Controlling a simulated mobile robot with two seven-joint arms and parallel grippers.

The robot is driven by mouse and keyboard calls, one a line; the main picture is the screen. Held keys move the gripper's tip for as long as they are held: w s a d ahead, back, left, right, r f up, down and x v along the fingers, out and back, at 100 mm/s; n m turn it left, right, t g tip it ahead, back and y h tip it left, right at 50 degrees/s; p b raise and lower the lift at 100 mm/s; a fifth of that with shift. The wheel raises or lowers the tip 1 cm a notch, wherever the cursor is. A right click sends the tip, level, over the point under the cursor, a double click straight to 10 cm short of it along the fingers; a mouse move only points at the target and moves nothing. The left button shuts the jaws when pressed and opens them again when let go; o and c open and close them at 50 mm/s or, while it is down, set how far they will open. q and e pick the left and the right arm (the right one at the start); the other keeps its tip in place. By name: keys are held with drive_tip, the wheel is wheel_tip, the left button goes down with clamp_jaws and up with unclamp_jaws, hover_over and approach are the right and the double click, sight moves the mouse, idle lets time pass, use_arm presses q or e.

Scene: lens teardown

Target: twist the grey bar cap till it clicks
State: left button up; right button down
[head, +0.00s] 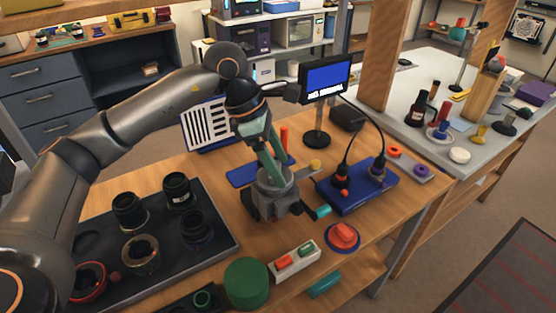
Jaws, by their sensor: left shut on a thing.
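My left gripper (275,176) points down from my left arm, in the middle of the head view. Its greenish fingers are shut at the mouth of a round grey part, which I take to be the grey bar cap (287,186). This part sits on a dark grey fixture (264,209) on the wooden bench. The fingers hide the cap's bar, and the cap's turn angle cannot be read. My right gripper is not in view.
A black tray (225,243) with several lens barrels lies left of the fixture. A blue board (352,199) with two cabled plugs and a small monitor (325,78) stand to the right. A green cylinder (246,284), a white switch box (294,261) and a red button (344,234) are in front.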

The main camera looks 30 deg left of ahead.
use_arm(q)
drive_tip(key=shift+m, duration=0.5)
drive_tip(key=shift+s+m+g, duration=0.1)
drive_tip(key=shift+m+g, duration=0.3)
drive_tip(key=shift+m, duration=0.1)
clamp_jaws()
drive_tip(key=o, duration=1.6)
unclamp_jaws()
drive_tip(key=shift+c, duration=0.2)
